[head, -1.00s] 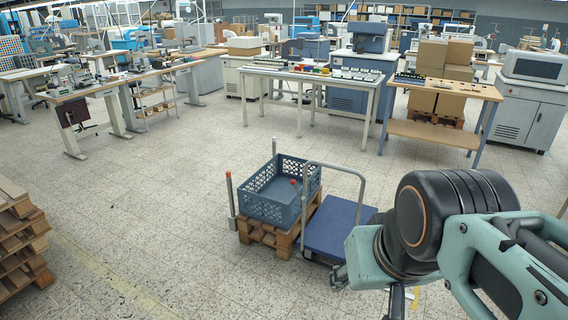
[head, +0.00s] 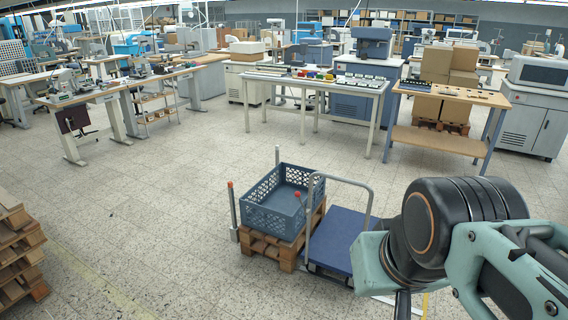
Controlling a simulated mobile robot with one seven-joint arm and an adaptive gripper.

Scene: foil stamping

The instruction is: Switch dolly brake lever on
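A dolly with a blue deck (head: 343,236) and a grey tubular push handle (head: 371,190) stands on the floor at lower centre. It is beside a small wooden pallet carrying a blue crate. My arm fills the lower right and covers the right side of the dolly. My gripper is not clearly visible, and its fingers cannot be seen.
The blue crate (head: 262,217) rests on the wooden pallet (head: 265,248). A stack of pallets (head: 18,250) stands at the left edge. Worktables (head: 440,145) and machines line the back. The tiled floor (head: 150,200) between is open.

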